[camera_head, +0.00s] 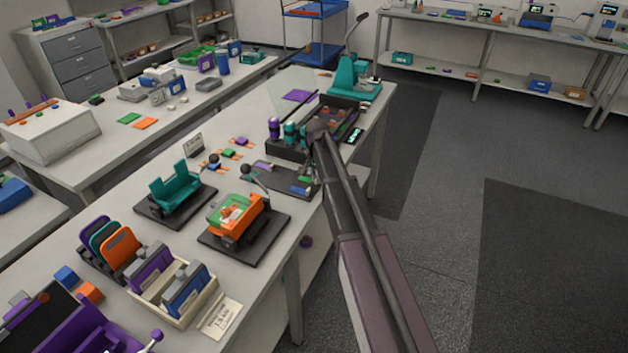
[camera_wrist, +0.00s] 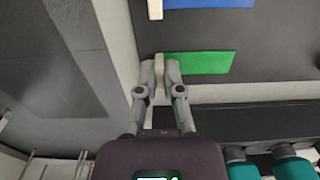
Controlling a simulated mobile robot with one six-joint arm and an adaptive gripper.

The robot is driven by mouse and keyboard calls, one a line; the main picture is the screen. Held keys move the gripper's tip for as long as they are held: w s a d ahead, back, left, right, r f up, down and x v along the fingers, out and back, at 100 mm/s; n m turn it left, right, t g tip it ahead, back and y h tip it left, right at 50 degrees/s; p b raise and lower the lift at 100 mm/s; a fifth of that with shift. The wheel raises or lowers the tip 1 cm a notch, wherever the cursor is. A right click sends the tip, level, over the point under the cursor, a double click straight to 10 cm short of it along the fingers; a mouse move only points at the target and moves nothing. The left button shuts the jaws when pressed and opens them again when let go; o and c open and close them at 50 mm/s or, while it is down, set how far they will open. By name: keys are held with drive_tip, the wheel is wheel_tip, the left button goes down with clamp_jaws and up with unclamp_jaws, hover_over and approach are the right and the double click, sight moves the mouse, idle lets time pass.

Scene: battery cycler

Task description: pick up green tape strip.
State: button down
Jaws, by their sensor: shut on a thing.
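The green tape strip (camera_wrist: 203,62) lies flat along the dark grey board (camera_wrist: 275,45) in the wrist view, with a pale tab at its left end. My gripper (camera_wrist: 160,72) is shut on that pale tab, and the green part extends to the right of the fingers. I cannot tell whether the strip is lifted off the board. In the head view my gripper (camera_head: 306,176) is small, at the right end of the dark board (camera_head: 268,175), partly hidden by my arm.
A blue strip (camera_wrist: 212,3) with a pale tab lies beyond the green one. Teal-topped cylinders (camera_wrist: 295,168) stand close at the lower right of the wrist view. An orange and green fixture (camera_head: 238,218) is near the board. Open floor lies right of the bench.

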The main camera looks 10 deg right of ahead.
drive_tip(key=shift+r, duration=0.1)
wheel_tip(320, 180, up, 3)
drive_tip(key=p, duration=0.3)
drive_tip(key=s+a+r+p, duration=0.1)
drive_tip(key=s+a+p, duration=0.1)
drive_tip(key=s, duration=1.4)
drive_tip(key=shift+r, duration=0.4)
drive_tip(key=shift+a, duration=0.1)
